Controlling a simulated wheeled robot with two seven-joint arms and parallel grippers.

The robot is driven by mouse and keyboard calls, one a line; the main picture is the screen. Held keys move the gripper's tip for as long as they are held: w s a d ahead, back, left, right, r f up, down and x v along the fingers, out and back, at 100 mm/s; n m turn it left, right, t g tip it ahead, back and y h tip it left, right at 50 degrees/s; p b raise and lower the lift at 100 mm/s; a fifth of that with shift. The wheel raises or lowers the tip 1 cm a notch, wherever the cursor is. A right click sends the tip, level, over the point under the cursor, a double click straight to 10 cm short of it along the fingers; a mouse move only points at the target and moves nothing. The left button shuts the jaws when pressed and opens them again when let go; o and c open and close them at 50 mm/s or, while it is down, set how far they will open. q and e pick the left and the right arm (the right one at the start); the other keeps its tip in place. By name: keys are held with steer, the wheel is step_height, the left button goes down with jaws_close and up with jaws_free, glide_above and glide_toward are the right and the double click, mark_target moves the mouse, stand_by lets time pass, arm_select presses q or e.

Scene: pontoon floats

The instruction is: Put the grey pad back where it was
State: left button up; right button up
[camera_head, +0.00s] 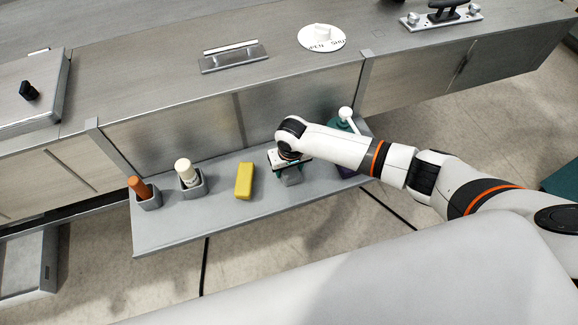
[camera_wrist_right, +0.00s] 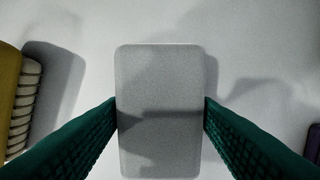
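The grey pad (camera_wrist_right: 160,90) is a rounded light-grey block, upright in the right wrist view between the two green ribbed fingers of my right gripper (camera_wrist_right: 160,112). Both fingertips meet its sides, with no gap showing. In the head view the pad (camera_head: 291,178) shows just under my right gripper (camera_head: 288,168), over the grey shelf (camera_head: 222,215), right of the yellow block (camera_head: 244,181). I cannot tell whether it rests on the shelf or hangs slightly above it. My left gripper is not in view.
Left on the shelf stand an orange-handled item (camera_head: 138,186) and a cream-topped item (camera_head: 185,172) in grey holders. A teal, white-knobbed item (camera_head: 345,118) and a purple item (camera_head: 345,172) are partly hidden behind my right arm. The shelf's front strip is clear.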

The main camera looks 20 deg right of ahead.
mark_target(290, 172)
steer(key=o, duration=0.3)
steer(key=shift+r, duration=0.2)
step_height(290, 172, up, 12)
steer(key=s+b, duration=0.1)
steer(key=shift+s, duration=0.2)
stand_by(0.4)
